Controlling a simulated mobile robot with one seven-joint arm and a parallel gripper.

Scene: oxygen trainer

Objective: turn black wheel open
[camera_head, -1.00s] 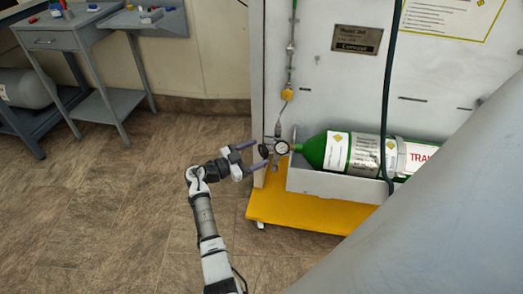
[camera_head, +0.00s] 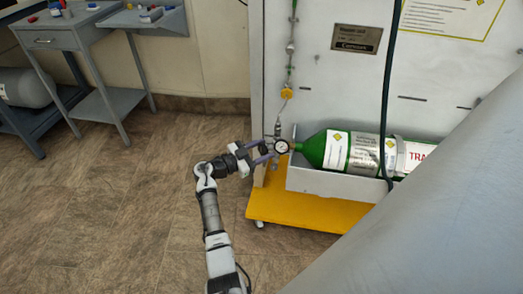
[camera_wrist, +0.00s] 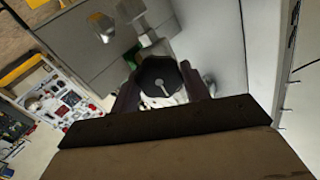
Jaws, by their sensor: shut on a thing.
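The black wheel (camera_wrist: 160,78) is a faceted knob seen face-on in the wrist view, with a light round mark and stem at its centre. My gripper (camera_head: 262,150) has one finger on each side of the wheel and is shut on it. In the head view the fingers largely hide the wheel. It sits left of the round white gauge (camera_head: 282,146), at the valve end of the green cylinder (camera_head: 312,151). The cylinder lies on its side.
A grey holder (camera_head: 330,182) carries the cylinder above a yellow base (camera_head: 290,208). A dark green hose (camera_head: 391,90) hangs in front of the grey panel (camera_head: 330,95). Grey tables (camera_head: 60,35) stand at the left. The floor between is clear.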

